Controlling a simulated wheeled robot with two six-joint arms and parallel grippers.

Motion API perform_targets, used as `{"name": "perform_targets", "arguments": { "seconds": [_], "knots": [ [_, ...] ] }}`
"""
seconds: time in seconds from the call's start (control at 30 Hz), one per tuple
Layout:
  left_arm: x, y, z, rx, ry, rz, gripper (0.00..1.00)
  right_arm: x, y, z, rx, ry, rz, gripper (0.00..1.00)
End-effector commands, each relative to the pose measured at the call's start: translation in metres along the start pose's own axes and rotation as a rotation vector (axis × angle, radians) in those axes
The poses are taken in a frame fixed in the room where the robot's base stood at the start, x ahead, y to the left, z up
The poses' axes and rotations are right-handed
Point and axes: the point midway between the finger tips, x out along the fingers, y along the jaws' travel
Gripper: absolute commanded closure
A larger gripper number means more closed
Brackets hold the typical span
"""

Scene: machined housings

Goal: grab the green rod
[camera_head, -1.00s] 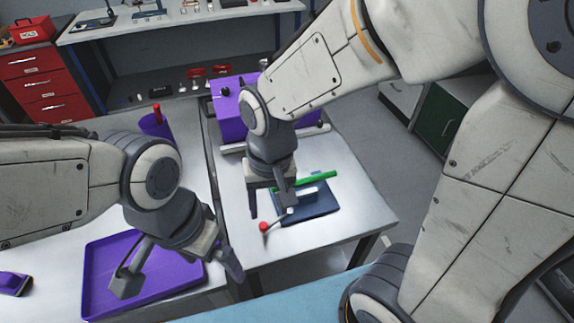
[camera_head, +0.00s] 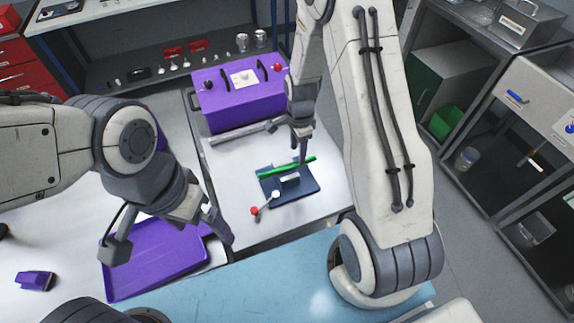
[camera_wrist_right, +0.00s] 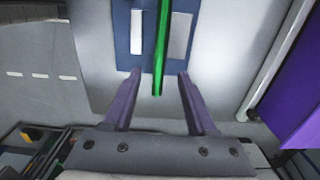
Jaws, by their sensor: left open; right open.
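The green rod (camera_head: 275,171) lies across a dark blue plate (camera_head: 308,184) on the metal table. My right gripper (camera_head: 302,158) is over the rod's right part in the head view. In the right wrist view, the rod (camera_wrist_right: 162,45) runs lengthwise, and its near end lies between the two spread fingers of my right gripper (camera_wrist_right: 159,75). The gripper is open; I cannot tell the height gap. My left gripper (camera_head: 171,246) is open and empty above the purple tray (camera_head: 150,287), well left of the rod.
A stick with a red ball (camera_head: 254,211) and a white ball lies at the plate's near left. A purple box (camera_head: 240,100) stands behind. Bare table lies left of the plate.

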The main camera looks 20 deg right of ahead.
Motion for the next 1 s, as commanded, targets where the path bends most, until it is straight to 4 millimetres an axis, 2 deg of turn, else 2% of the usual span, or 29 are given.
{"name": "perform_targets", "arguments": {
  "seconds": [0.23,0.4,0.67,0.7,0.83,0.87,1.0],
  "knots": [
    [-0.021,0.002,-0.001,0.003,0.000,0.000,0.00,0.027,0.002,-0.004,0.000,-0.001,0.006,0.43],
    [-0.024,0.002,-0.001,0.004,0.000,0.000,0.00,0.045,0.001,-0.004,-0.001,-0.001,0.002,0.43],
    [-0.023,0.002,-0.001,0.004,0.000,0.000,0.00,0.049,0.001,-0.004,-0.001,0.000,0.000,0.43],
    [-0.023,0.002,-0.001,0.004,0.000,0.000,0.00,0.049,0.001,-0.004,-0.001,0.000,0.000,0.46],
    [-0.023,0.002,-0.001,0.004,0.000,0.000,0.00,0.049,0.001,-0.004,-0.001,0.000,0.000,0.96],
    [-0.023,0.002,-0.001,0.004,0.000,0.000,0.00,0.049,0.001,-0.004,-0.001,0.000,0.000,1.00],
    [-0.023,0.002,-0.001,0.004,0.000,0.000,0.00,0.049,0.001,-0.004,-0.001,0.000,0.000,1.00]
  ]
}}
